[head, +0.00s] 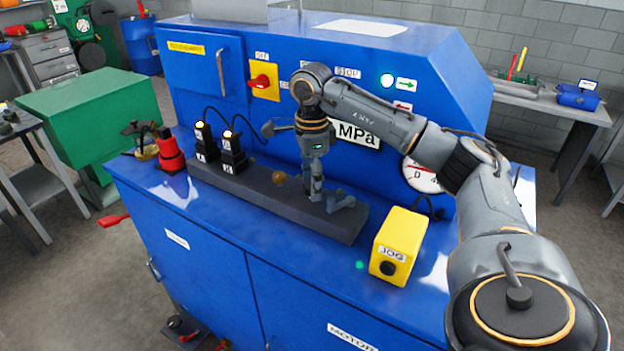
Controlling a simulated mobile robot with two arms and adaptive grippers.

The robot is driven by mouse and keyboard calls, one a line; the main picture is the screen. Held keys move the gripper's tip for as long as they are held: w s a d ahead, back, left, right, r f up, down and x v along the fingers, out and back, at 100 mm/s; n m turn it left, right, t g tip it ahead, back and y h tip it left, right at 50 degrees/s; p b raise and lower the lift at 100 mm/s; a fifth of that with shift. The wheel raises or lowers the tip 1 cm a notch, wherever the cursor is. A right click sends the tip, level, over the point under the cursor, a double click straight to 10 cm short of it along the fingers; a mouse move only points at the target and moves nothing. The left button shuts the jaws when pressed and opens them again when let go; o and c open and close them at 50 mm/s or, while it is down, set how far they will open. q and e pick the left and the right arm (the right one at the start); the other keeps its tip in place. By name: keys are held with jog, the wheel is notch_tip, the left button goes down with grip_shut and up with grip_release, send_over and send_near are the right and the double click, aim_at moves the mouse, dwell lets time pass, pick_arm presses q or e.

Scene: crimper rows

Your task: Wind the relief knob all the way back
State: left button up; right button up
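My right gripper (318,192) points down over the right part of the dark grey block (225,177) on the blue bench top. The pressure dial (422,178), beside the MPa label, is partly hidden behind my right forearm. My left gripper is not in view.
Two black valve coils (234,153) with cables stand on the block's left part. A red-and-black fitting (170,151) stands left of it. A yellow JOG box (398,246) sits to the right. The blue cabinet (340,80) rises behind. The front strip of the bench is clear.

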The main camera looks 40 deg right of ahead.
jog(key=shift+r, duration=0.1)
notch_tip(320, 180, up, 12)
dwell(0.7)
dwell(0.6)
